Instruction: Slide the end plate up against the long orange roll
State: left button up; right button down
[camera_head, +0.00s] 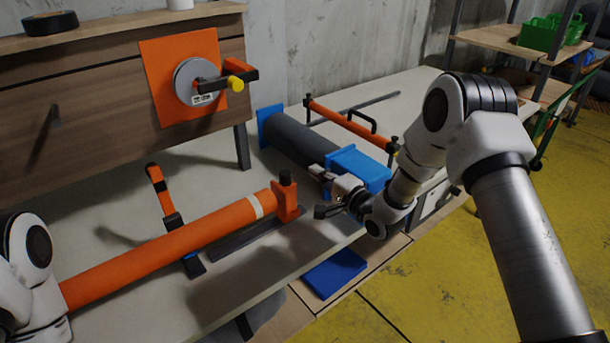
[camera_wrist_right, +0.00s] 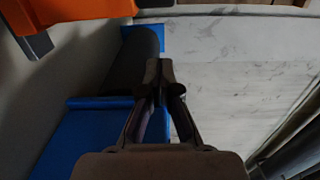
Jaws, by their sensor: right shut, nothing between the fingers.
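The long orange roll (camera_head: 170,245) lies slanted across the bench, with a pale band near its right end. The orange end plate (camera_head: 286,201), with a dark knob on top, stands at that end on a dark rail (camera_head: 258,236). Roll and plate look very close; I cannot tell whether they touch. My right gripper (camera_head: 323,209) is shut and empty, to the right of the end plate and apart from it. In the right wrist view its closed fingers (camera_wrist_right: 162,72) show in the middle. My left gripper is outside the head view; only part of my left arm shows.
A dark roll (camera_head: 298,138) between blue blocks (camera_head: 360,168) lies behind my right gripper; it also shows in the wrist view (camera_wrist_right: 132,65). An orange bar with a handle (camera_head: 350,128) lies beyond. An orange panel with a dial (camera_head: 170,55) stands behind. A blue pad (camera_head: 334,272) lies below.

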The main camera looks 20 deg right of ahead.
aim_at(286, 195)
jog(key=a, duration=0.4)
jog(key=shift+s+a+p, duration=0.1)
jog(key=shift+s+p, duration=0.2)
jog(key=shift+s, duration=0.05)
jog(key=shift+s+a, duration=0.2)
jog(key=shift+a, duration=0.7)
